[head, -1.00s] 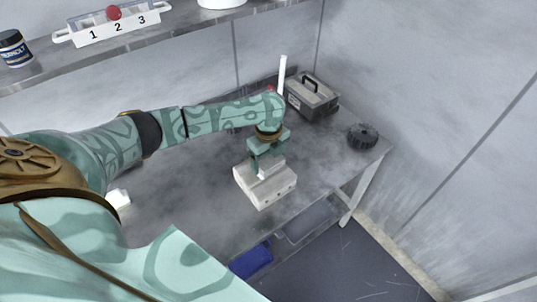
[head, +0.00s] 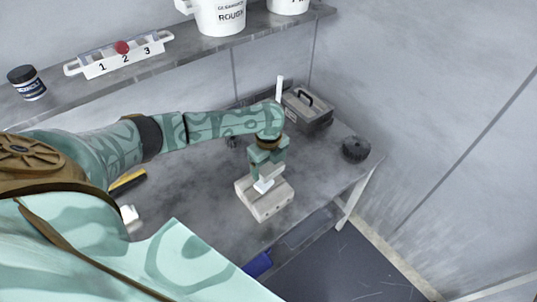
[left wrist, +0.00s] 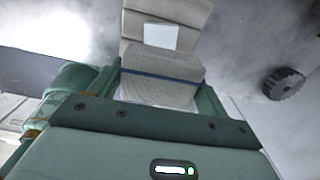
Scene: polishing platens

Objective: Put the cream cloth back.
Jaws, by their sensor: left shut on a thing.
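My left gripper (head: 264,176) is shut on the cream cloth, a folded woven pad with a dark blue stripe, seen between the fingers in the left wrist view (left wrist: 160,85). In the head view the fingers hide most of it. The gripper is right over a pale beige block (head: 268,206) on the grey table. The block also shows beyond the cloth in the left wrist view (left wrist: 165,12). A small white patch shows at the block's top, below the fingers. I cannot tell whether cloth and block touch. My right gripper is not in view.
A grey toolbox (head: 307,112), a white upright rod (head: 279,89) and a black ridged knob (head: 355,149) stand behind. A shelf holds a jar (head: 27,83), a numbered rack (head: 120,58) and white buckets (head: 219,16).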

